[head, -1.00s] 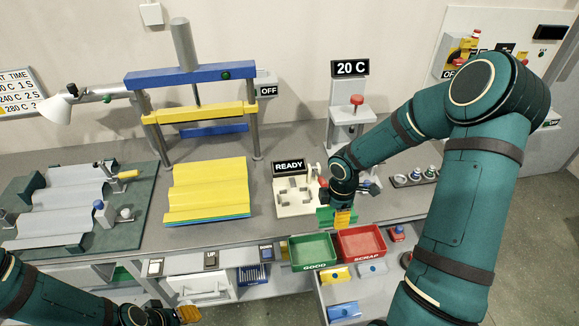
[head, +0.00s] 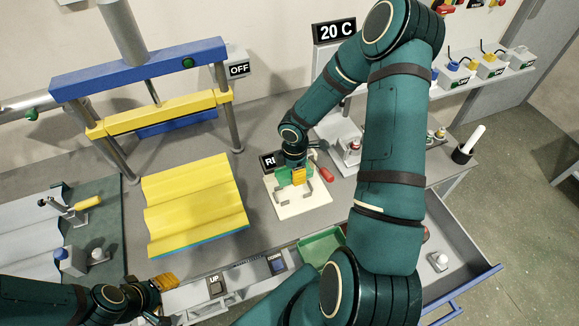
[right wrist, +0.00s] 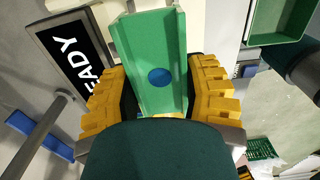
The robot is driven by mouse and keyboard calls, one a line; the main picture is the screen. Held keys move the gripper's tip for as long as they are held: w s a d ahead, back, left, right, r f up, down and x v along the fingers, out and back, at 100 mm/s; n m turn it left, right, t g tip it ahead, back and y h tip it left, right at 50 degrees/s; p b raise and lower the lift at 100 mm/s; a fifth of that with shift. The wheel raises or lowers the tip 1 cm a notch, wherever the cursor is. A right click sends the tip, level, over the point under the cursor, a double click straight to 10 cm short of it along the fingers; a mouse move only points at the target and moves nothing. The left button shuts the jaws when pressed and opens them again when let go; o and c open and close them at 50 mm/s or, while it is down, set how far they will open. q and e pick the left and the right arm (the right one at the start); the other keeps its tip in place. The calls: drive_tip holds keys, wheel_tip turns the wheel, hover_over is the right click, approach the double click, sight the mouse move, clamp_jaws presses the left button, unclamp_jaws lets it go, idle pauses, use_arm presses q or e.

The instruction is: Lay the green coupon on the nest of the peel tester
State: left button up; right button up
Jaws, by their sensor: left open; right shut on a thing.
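The green coupon (right wrist: 147,35), a channel-shaped strip with raised edges and a blue dot, is between the yellow fingers of my right gripper (right wrist: 158,92). In the head view my right gripper (head: 298,176) holds the coupon (head: 283,174) above the cream peel tester (head: 318,205). Grey brackets of its nest (head: 307,189) show just below and right of the fingers. I cannot tell whether the coupon touches the nest. My left gripper (head: 165,283) is open and empty at the bench's front edge.
The READY display (right wrist: 68,50) stands behind the tester, partly hidden by my right arm in the head view. Yellow corrugated sheets (head: 195,205) lie to the left, before the blue and yellow press (head: 140,75). A green tray (head: 320,245) is in front, partly covered by my arm.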

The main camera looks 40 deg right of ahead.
drive_tip(key=shift+w, duration=0.2)
use_arm(q)
drive_tip(key=shift+w, duration=0.15)
drive_tip(key=shift+f, duration=0.1)
use_arm(e)
drive_tip(key=shift+s+f, duration=0.1)
drive_tip(key=shift+f, duration=0.15)
use_arm(q)
drive_tip(key=shift+w+d+f+b, duration=0.1)
drive_tip(key=shift+d+f+b, duration=0.05)
drive_tip(key=shift+f+b, duration=3.75)
use_arm(e)
drive_tip(key=shift+f, duration=4)
use_arm(q)
drive_tip(key=shift+f, duration=0.1)
use_arm(e)
drive_tip(key=o, duration=1.2)
drive_tip(key=shift+r, duration=0.1)
